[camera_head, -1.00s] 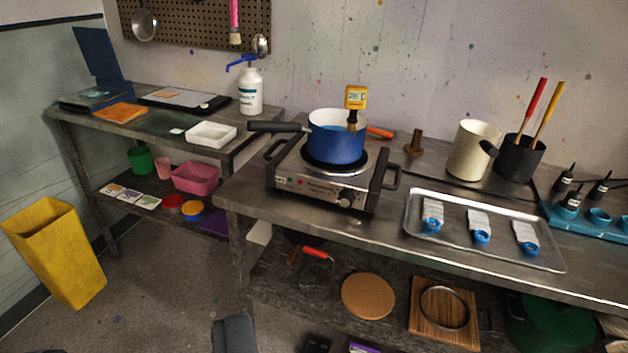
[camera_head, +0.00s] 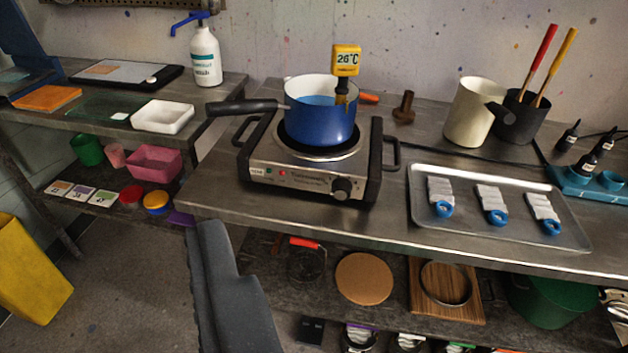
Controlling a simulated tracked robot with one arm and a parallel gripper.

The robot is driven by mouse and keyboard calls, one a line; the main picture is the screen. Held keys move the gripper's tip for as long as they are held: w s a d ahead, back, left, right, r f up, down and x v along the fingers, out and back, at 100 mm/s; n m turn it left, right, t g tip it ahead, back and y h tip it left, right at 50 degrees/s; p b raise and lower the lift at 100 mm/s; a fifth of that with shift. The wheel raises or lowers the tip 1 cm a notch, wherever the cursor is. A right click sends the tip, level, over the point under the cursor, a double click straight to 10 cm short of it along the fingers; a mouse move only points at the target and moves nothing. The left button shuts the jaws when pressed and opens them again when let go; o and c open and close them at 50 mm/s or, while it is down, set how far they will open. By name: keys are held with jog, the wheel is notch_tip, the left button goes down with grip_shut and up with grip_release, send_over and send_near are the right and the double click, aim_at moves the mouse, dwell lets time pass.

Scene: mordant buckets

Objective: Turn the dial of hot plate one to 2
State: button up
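The hot plate (camera_head: 300,180) is a silver unit with black side handles, standing on the metal bench. Its black dial (camera_head: 342,188) is at the right of the front panel; its setting is too small to read. A small red light shows on the panel. A blue pot (camera_head: 318,125) with a black handle sits on the plate. A yellow thermometer (camera_head: 346,60) reading about 26 °C stands in it.
A metal tray (camera_head: 500,235) with several white bundles lies right of the hot plate. A cream pot (camera_head: 468,112) and a black pot (camera_head: 520,118) stand behind it. The lower shelf holds a cork disc (camera_head: 364,278). The bench strip before the dial is clear.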

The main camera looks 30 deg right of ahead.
jog(key=w+d+f+m+p, duration=0.1)
jog(key=w+f+p, duration=0.4)
jog(key=w, duration=0.7)
jog(key=m+h+p, duration=0.3)
jog(key=h+p, duration=0.6)
jog(key=h, duration=0.1)
send_near(339, 195)
jog(key=shift+g, duration=0.3)
jog(key=b+x, duration=0.1)
jog(key=x, duration=0.8)
jog(key=shift+w+r, duration=0.15)
jog(key=c, duration=1)
